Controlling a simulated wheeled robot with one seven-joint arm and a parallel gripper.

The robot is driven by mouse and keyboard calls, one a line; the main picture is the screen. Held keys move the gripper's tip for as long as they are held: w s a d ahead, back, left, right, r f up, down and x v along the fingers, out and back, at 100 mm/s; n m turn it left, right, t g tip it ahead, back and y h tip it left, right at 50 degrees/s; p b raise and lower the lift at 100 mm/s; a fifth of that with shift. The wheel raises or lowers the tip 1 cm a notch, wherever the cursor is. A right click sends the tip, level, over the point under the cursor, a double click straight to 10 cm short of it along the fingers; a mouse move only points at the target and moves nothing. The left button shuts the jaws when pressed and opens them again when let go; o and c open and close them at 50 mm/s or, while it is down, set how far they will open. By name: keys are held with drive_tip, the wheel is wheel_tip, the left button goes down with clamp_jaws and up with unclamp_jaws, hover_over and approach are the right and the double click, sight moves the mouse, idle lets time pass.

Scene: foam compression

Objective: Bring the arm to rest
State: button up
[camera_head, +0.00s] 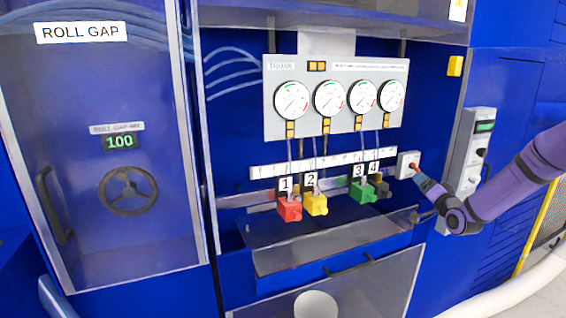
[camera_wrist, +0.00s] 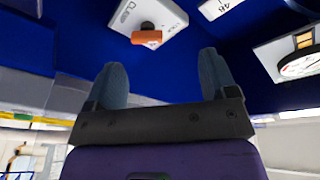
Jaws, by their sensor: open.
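My purple arm (camera_head: 515,185) reaches in from the right edge in the head view. Its gripper (camera_head: 420,180) is small there and points up and left at a small white box (camera_head: 403,160) on the blue machine. In the wrist view my gripper (camera_wrist: 162,72) has two blue-grey fingers standing wide apart with nothing between them. The white box (camera_wrist: 172,14) with an orange knob (camera_wrist: 147,38) lies beyond the fingertips, with a visible gap in that view. Whether they touch cannot be told from the head view.
A gauge panel (camera_head: 335,68) hangs above red (camera_head: 290,209), yellow (camera_head: 315,204) and green (camera_head: 361,192) valve blocks. A control box (camera_head: 470,160) stands close to my arm. A drawer (camera_head: 335,255) juts out below. The roll gap display (camera_head: 121,142) reads 100.

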drive_tip(key=s+a+r+n+g+h, duration=0.3)
drive_tip(key=s+a+r+n+g, duration=0.35)
drive_tip(key=s+a+r, duration=0.85)
drive_tip(key=s+a+r+g, duration=0.1)
drive_tip(key=s+g, duration=0.1)
drive_tip(key=s, duration=0.9)
drive_tip(key=s+a+r+g, duration=0.1)
drive_tip(key=s+a+g, duration=0.1)
drive_tip(key=s, duration=0.9)
drive_tip(key=s+a+r+g+y, duration=0.1)
drive_tip(key=s+a+r+g, duration=0.1)
drive_tip(key=s, duration=0.9)
drive_tip(key=shift+s+g, duration=0.25)
drive_tip(key=shift+g, duration=0.6)
drive_tip(key=shift+a, duration=0.1)
